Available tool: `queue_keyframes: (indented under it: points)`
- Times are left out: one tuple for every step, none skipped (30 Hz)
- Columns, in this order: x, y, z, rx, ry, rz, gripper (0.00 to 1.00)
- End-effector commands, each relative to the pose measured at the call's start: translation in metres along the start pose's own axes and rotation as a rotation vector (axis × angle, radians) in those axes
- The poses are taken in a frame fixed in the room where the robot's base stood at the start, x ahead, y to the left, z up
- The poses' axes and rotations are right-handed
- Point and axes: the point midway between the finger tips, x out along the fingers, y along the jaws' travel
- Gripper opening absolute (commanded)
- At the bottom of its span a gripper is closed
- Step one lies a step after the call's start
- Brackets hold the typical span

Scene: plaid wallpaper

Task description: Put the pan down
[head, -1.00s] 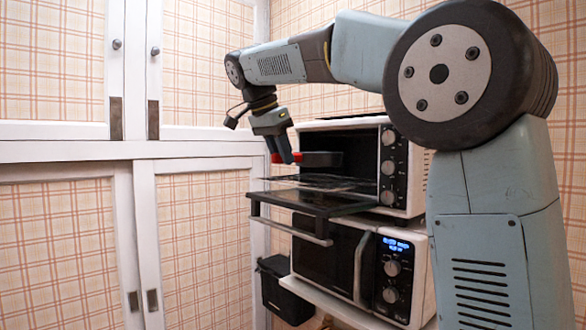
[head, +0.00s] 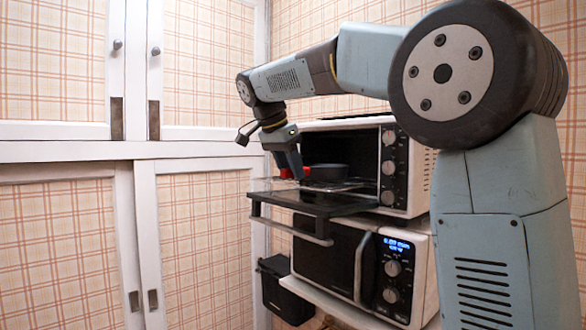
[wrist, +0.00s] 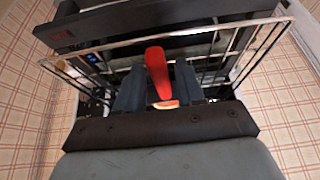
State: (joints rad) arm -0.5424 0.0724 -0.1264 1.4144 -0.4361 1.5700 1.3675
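The dark pan (head: 330,172) is inside the open upper toaster oven (head: 408,170), low over the wire rack (head: 352,184). I cannot tell whether its base touches the rack. Its red handle (head: 287,173) points out of the oven to the left. My gripper (head: 294,172) reaches down from above at the handle. In the wrist view the red handle (wrist: 158,74) lies between the two fingers of my gripper (wrist: 160,90), which sit close against its sides. The pan's body is hard to make out there.
The oven's glass door (head: 310,203) is folded down, with its bar handle in front. A microwave (head: 405,275) with a lit display stands below. A black bin (head: 285,290) hangs lower left. White-framed cabinet doors (head: 200,235) close off the left side.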

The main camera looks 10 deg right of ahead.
Motion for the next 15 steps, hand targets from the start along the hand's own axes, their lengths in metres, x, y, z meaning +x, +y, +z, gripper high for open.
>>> queue_keyframes:
  points:
    - [0.0,0.0,0.0,0.0,0.0,0.0,0.43]
    - [0.0,0.0,0.0,0.0,0.0,0.0,0.46]
    - [0.0,0.0,0.0,0.0,0.0,0.0,0.48]
    - [0.0,0.0,0.0,0.001,0.0,0.0,0.48]
    - [0.0,0.0,0.0,0.001,0.0,0.0,0.48]
    - [0.0,0.0,0.0,0.001,0.0,0.0,0.48]
    - [0.0,0.0,0.0,0.001,0.0,0.0,0.48]
    - [0.0,0.0,-0.001,0.001,0.0,0.0,0.48]
    - [0.0,0.0,-0.001,0.001,0.0,0.0,0.48]
    - [-0.001,0.0,-0.001,0.001,0.0,0.0,0.48]
    - [-0.001,0.0,-0.001,0.001,0.0,0.0,0.48]
    - [-0.003,0.0,-0.001,0.001,0.0,0.0,0.48]
    - [-0.005,0.0,-0.001,0.001,0.0,0.0,0.48]
    - [-0.007,0.0,-0.001,0.001,0.001,0.0,0.48]
    - [-0.012,0.0,-0.001,0.002,0.001,-0.001,0.48]
